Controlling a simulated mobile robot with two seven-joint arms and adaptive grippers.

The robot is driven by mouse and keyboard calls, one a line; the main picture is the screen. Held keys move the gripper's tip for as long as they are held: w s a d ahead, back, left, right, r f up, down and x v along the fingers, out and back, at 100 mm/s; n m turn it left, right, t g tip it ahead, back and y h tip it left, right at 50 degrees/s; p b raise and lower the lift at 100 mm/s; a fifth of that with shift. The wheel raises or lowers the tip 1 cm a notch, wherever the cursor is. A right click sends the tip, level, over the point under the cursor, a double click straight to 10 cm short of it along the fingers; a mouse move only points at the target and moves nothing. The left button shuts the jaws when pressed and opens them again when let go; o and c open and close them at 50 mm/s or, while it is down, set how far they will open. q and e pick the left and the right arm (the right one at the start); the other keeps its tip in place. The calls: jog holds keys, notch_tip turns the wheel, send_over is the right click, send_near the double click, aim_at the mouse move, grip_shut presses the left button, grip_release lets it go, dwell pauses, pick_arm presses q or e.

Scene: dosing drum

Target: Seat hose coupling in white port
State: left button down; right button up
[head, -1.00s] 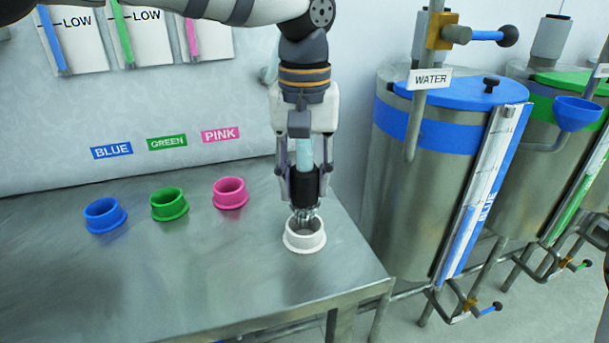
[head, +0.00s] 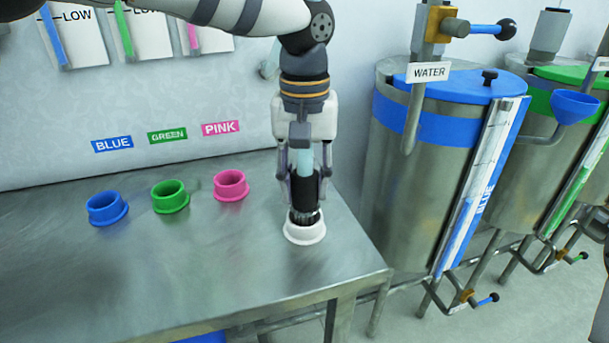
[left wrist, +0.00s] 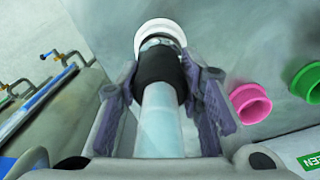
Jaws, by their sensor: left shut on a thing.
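The hose coupling (head: 305,192) is a black sleeve with a metal end on a pale blue hose. My left gripper (head: 304,190) points down and is shut on the coupling's black sleeve. The white port (head: 305,233) is a ring on the metal bench, directly below the gripper. The coupling's metal end is at the port's mouth, with its lower tip hidden by the rim. In the left wrist view the black sleeve (left wrist: 160,72) sits between the fingers, in line with the white port (left wrist: 160,30). How deep the end sits cannot be told. My right gripper is not in view.
Blue (head: 106,208), green (head: 170,196) and pink (head: 231,186) ports stand to the left on the bench (head: 200,270). A steel drum with a blue lid (head: 465,88) stands right of the bench, under a WATER tap. The front of the bench is clear.

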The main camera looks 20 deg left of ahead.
pick_arm(q)
jog(key=shift+f, duration=0.6)
jog(key=c, duration=1)
grip_release()
jog(key=shift+c, duration=0.2)
jog(key=shift+r, duration=3.5)
